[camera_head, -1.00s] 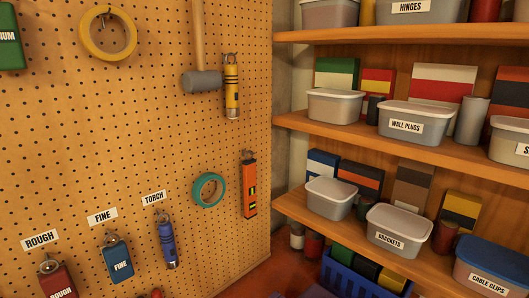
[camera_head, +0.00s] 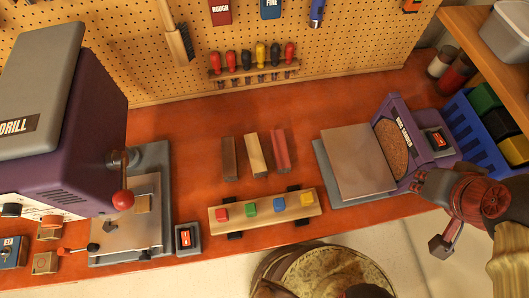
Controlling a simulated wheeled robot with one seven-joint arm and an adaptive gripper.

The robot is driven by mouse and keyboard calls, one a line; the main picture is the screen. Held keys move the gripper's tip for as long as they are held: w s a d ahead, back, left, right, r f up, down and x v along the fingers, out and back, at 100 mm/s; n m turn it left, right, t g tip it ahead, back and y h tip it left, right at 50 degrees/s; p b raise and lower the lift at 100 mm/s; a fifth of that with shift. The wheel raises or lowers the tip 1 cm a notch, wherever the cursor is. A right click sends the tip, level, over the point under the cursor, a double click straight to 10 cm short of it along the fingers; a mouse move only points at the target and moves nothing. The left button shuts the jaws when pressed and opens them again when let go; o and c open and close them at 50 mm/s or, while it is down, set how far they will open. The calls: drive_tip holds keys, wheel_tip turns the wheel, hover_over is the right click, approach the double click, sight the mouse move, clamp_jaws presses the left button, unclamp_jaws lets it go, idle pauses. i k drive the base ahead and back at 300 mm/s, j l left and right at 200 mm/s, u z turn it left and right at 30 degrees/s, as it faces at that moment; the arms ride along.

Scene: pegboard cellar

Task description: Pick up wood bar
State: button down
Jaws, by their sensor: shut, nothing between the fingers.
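Three short bars lie side by side on the red-brown bench: a dark brown bar (camera_head: 229,160), a pale wood bar (camera_head: 257,156) and a reddish bar (camera_head: 280,153). In front of them a longer pale wood strip (camera_head: 291,211) carries red, green, blue and yellow blocks and rests on dark supports. Which of these is the task's wood bar, I cannot tell for certain. My gripper (camera_head: 440,246) is at the right, beside the bench's front edge, well away from the bars. It is shut and empty; my arm partly hides it.
A purple drill machine (camera_head: 95,150) stands at the left, with a small switch box (camera_head: 187,239) beside it. A purple sander (camera_head: 408,135) with a grey table (camera_head: 357,162) is at the right, by a blue crate (camera_head: 481,130). Bench around the bars is clear.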

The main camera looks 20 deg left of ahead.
sight(283, 164)
drive_tip(key=u, duration=1.35)
drive_tip(key=j+u, duration=0.2)
drive_tip(key=u, duration=0.5)
